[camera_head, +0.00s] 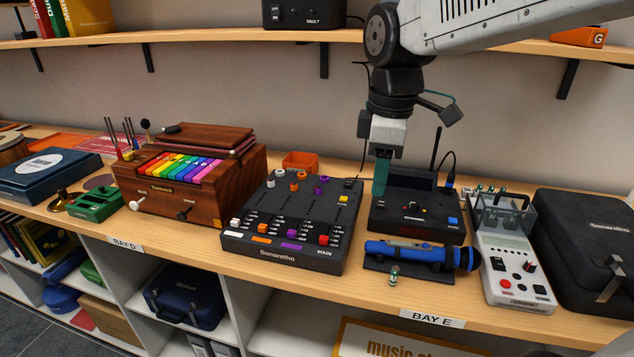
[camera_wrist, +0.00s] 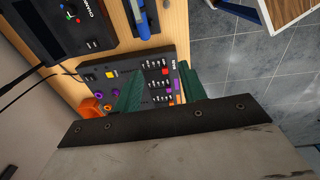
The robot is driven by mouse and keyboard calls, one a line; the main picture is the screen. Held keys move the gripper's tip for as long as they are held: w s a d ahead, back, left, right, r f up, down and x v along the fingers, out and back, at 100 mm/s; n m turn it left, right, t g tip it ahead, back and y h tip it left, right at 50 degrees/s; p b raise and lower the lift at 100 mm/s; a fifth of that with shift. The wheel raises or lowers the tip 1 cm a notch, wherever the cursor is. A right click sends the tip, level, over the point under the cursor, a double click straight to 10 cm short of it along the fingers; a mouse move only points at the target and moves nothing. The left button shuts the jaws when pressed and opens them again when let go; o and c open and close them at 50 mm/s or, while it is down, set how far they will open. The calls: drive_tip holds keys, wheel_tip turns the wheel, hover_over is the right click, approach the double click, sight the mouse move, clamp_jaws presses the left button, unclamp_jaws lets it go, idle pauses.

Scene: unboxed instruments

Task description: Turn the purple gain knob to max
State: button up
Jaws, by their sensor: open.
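The black mixer (camera_head: 262,205) stands on the bench, left of my gripper. Two purple knobs, a farther one (camera_head: 324,178) and a nearer one (camera_head: 318,190), sit near its back right; I cannot read which is gain or where they point. A purple fader cap (camera_head: 291,246) is near its front. My gripper (camera_head: 380,190) points down, apart from the mixer, in front of the black receiver's left part in this view. In the wrist view, my green fingers (camera_wrist: 161,70) are spread and empty, partly covering the mixer (camera_wrist: 98,75).
The black receiver (camera_head: 385,217) with an antenna is right of the mixer. A blue microphone (camera_head: 415,252) lies before it. A wooden box with coloured keys (camera_head: 188,167) is left, an orange tub (camera_head: 300,160) behind. A shelf (camera_head: 200,36) runs above.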

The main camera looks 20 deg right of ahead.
drive_tip(key=w+a+f+n, duration=0.1)
drive_tip(key=w+f+n, duration=0.1)
drive_tip(key=w+n, duration=0.85)
drive_tip(key=n, duration=0.7)
hover_over(318, 187)
drive_tip(key=shift+g, duration=0.4)
wheel_tip(318, 187, down, 6)
drive_tip(key=shift+d+f, duration=0.1)
drive_tip(key=shift+f, duration=0.15)
wheel_tip(318, 187, down, 8)
drive_tip(key=shift+r, duration=0.1)
clamp_jaws()
